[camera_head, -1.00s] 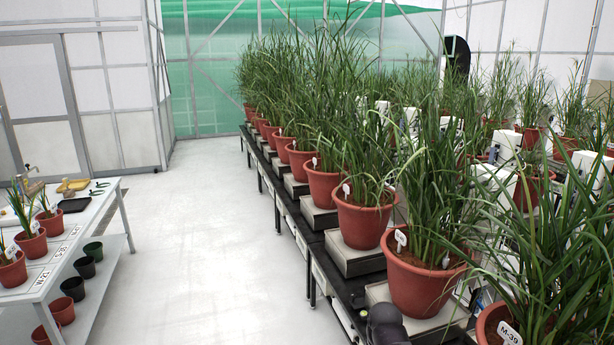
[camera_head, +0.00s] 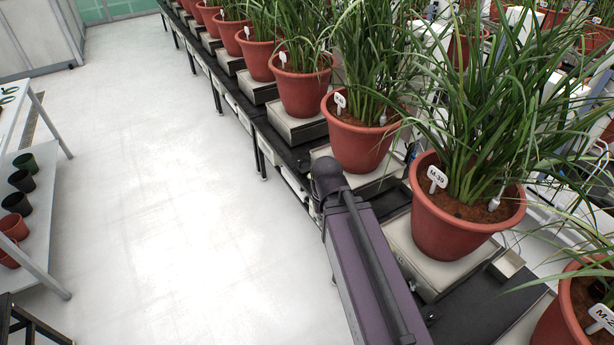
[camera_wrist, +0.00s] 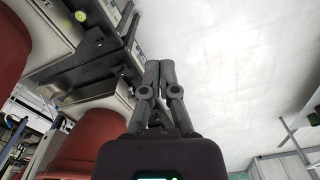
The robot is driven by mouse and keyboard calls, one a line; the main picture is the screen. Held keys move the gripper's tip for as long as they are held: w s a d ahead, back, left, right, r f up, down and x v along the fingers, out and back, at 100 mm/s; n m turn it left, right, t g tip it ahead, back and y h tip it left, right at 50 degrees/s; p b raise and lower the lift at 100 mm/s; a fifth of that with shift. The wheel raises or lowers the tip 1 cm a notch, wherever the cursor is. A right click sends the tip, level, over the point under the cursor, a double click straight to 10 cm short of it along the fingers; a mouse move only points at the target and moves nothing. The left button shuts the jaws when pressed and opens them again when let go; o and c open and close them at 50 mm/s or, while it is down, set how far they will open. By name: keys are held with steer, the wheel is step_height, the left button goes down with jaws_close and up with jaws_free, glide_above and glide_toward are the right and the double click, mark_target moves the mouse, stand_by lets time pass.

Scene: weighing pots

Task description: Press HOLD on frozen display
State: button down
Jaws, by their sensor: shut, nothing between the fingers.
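My gripper (camera_wrist: 160,66) is shut and empty in the wrist view, its fingertips over the pale floor beside the bench edge. Weighing scales stand under the potted plants, one under the pot tagged M-39 (camera_head: 455,222); that scale (camera_head: 425,258) is partly behind my arm. White panels run along the bench front (camera_head: 290,180), too small to read. In the wrist view, a scale (camera_wrist: 58,35) and a round yellow-green spot (camera_wrist: 80,16) lie left of the fingers, apart from them. No HOLD button or frozen display can be made out.
A long row of red pots (camera_head: 300,85) stands on the black bench. The pale aisle floor (camera_head: 170,190) is clear. A white shelf table (camera_head: 50,225) with small pots stands left. Leaves overhang the near right.

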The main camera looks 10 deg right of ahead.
steer(key=w+f+n+t+h+b, duration=0.1)
steer(key=w+f+n+h+b, duration=0.2)
steer(key=w+f+n+b, duration=0.4)
steer(key=w+a+f+n+t+h+b, duration=0.1)
steer(key=w+f+n+b, duration=0.6)
steer(key=f+b, duration=1.6)
steer(key=w+f+n+h+b, duration=0.4)
steer(key=w+f+n+b, duration=0.3)
steer(key=w+f+b, duration=0.6)
steer(key=shift+w+a+f+n+t+h+b, duration=0.3)
steer(key=shift+f+b, duration=1.25)
steer(key=shift+b, duration=2.7)
steer(key=shift+w+d+f, duration=0.1)
steer(key=shift+w+d, duration=0.05)
steer(key=shift+d, duration=0.05)
steer(key=d+r+b+x, duration=0.2)
steer(key=b+x, duration=0.5)
steer(key=x, duration=0.5)
steer(key=shift+w+f, duration=0.15)
steer(key=shift+w, duration=0.3)
